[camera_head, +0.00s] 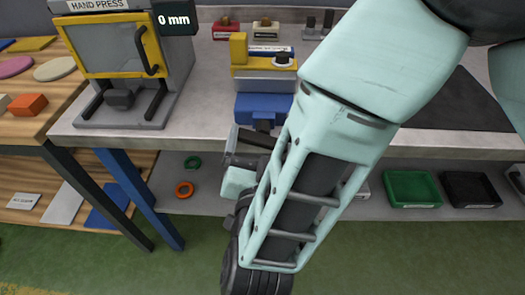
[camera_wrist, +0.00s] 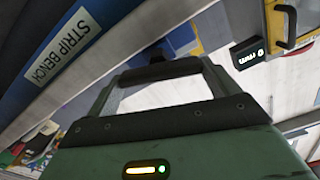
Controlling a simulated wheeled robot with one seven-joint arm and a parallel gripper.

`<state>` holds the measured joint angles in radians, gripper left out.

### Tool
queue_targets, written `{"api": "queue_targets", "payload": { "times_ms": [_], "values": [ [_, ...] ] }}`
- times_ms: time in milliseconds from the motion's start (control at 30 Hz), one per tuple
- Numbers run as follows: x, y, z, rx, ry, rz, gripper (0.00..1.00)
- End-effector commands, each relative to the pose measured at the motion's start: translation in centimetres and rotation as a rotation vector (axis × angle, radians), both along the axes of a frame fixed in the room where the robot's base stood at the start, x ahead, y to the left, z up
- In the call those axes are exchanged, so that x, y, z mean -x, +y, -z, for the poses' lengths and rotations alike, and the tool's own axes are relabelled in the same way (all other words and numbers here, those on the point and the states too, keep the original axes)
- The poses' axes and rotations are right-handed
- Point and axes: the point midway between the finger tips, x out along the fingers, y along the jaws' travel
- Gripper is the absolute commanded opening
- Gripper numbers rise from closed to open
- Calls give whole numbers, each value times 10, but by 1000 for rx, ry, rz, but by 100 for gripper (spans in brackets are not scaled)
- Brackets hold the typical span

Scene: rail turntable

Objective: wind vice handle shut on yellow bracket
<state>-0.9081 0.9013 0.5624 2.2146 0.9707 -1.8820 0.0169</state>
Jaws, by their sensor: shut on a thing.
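The blue vice (camera_head: 268,108) stands at the bench's front edge, with a grey jaw along its top. The yellow bracket (camera_head: 239,48) sits upright at the jaw's left, with a yellow strip running right. My gripper (camera_head: 245,140) is in front of and below the vice, shut at the dark handle at its front; my arm hides part of this. In the wrist view my gripper (camera_wrist: 160,72) shows two pale fingers with dark tips closed around a dark part. Blue and yellow parts of the vice (camera_wrist: 182,38) show beyond it. The exact grip on the handle is hard to see.
The yellow-framed hand press (camera_head: 115,48) with a 0 mm display stands left of the vice. Green (camera_head: 410,188) and black (camera_head: 468,190) trays are on the lower shelf at right. A green ring and an orange ring (camera_head: 185,189) lie on the shelf below.

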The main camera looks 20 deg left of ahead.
Motion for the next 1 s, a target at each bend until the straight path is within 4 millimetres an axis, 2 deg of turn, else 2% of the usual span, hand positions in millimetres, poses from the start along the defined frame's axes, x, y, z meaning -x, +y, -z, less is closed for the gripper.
{"api": "queue_targets", "payload": {
  "times_ms": [33,1000],
  "values": [
    [0,0,6,-45,11,0,64],
    [0,-3,12,-942,226,-3,65]
  ]
}}
